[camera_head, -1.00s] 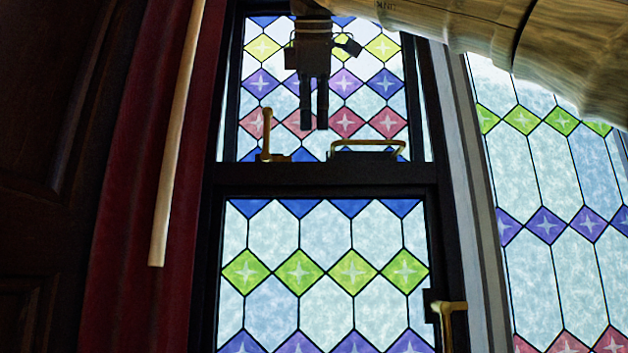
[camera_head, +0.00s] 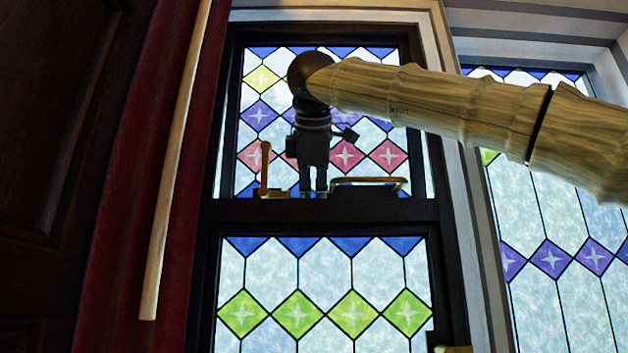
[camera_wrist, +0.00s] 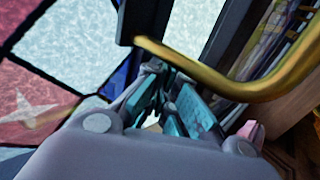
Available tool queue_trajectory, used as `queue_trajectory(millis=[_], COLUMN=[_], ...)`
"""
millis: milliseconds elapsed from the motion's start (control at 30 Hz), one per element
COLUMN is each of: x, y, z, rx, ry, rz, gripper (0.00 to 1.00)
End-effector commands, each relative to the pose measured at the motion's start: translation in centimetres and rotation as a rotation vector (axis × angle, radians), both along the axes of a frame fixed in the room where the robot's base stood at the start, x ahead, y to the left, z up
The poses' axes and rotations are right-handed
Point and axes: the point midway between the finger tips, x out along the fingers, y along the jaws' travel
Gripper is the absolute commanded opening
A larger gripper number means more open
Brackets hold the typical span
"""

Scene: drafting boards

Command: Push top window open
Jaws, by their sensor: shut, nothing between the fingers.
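The top window (camera_head: 389,156) is a leaded pane of coloured diamonds in a dark frame, and it looks closed. A brass bar handle (camera_head: 368,182) is at the right of its bottom edge. An upright brass latch (camera_head: 265,168) is at the left. My gripper (camera_head: 313,190) is shut and empty, between latch and handle in the picture, low in front of the pane. In the wrist view the brass handle (camera_wrist: 235,88) crosses close beside my gripper (camera_wrist: 155,80). I cannot tell whether they touch.
The lower window (camera_head: 325,275) is below a dark crossbar (camera_head: 330,211). Its brass handle (camera_head: 454,349) shows at the bottom edge. A red curtain (camera_head: 125,200) and a pale rod (camera_head: 178,165) hang at the left. Another stained-glass window (camera_head: 550,205) is at the right.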

Motion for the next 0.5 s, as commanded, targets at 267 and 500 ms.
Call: queue_trajectory(millis=[267,500], x=[0.2,1.3], y=[0.0,0.0], z=[-0.2,-0.4], rx=[0.001,0.003], ry=[0.0,-0.025], rz=[-0.001,-0.001], gripper=[0.0,0.0])
